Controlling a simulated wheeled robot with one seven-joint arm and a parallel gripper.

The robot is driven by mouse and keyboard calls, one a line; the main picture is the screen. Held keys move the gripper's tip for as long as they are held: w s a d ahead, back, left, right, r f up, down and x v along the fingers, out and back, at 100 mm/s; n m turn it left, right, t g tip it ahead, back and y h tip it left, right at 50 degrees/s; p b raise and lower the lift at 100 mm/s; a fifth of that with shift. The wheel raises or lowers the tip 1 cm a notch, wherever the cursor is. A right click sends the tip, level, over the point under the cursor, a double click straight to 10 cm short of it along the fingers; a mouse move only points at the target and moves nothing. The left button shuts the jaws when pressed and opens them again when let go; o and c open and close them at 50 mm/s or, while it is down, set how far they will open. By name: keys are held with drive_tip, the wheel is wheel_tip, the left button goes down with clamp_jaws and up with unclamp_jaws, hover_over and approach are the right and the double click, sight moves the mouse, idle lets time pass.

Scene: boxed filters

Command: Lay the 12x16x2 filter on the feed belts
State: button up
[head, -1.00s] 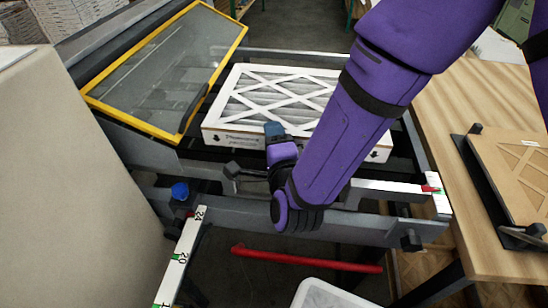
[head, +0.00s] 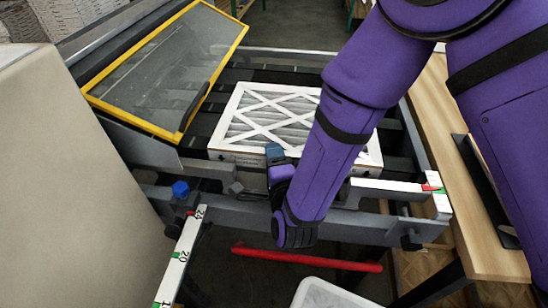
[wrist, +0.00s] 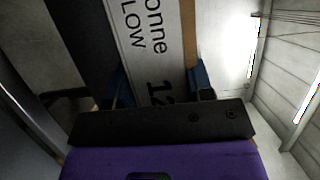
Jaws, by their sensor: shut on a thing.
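The filter (head: 262,116) is a white-framed box with a diagonal lattice over grey pleats. In the head view it lies flat over the dark feed belts (head: 205,121), partly hidden by my purple arm. My gripper (head: 274,153) is at its near edge, shut on that edge. In the wrist view the blue fingertips of my gripper (wrist: 160,85) are on either side of the filter's edge (wrist: 150,45), where a printed label with part of a size, "12", shows. Whether the filter's full underside rests on the belts cannot be told.
A yellow-framed clear cover (head: 160,75) stands tilted at the left of the machine. A grey rail with a white scale (head: 385,187) runs along the front, and a red bar (head: 305,259) is below it. A wooden table (head: 465,220) is at the right.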

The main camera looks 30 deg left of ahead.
drive_tip(key=shift+f, duration=0.25)
drive_tip(key=o, duration=1)
drive_tip(key=shift+r, duration=0.25)
drive_tip(key=v, duration=1.2)
drive_tip(key=shift+r, duration=0.1)
